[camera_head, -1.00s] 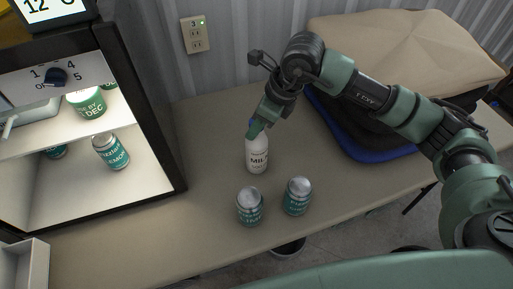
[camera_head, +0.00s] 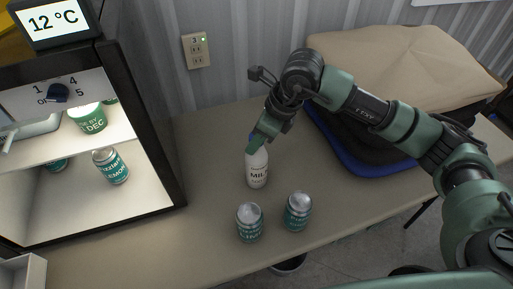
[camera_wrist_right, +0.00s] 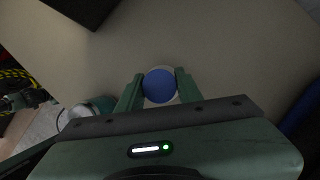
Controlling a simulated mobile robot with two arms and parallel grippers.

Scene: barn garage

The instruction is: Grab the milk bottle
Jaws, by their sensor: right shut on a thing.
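The white milk bottle (camera_head: 257,177) with dark lettering stands upright on the tan table (camera_head: 205,160). Its blue cap (camera_wrist_right: 159,86) shows from above in the right wrist view, between the two green fingers. My right gripper (camera_head: 258,143) reaches down from the upper right and is shut on the top of the bottle. The same right gripper (camera_wrist_right: 159,90) has a finger against each side of the bottle's top. My left gripper does not show in the head view.
Two teal cans, one at left (camera_head: 250,223) and one at right (camera_head: 298,212), stand in front of the bottle near the table edge. A lit, open fridge (camera_head: 168,165) with cans stands at left. A blue-edged dark bag (camera_head: 355,150) lies at right.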

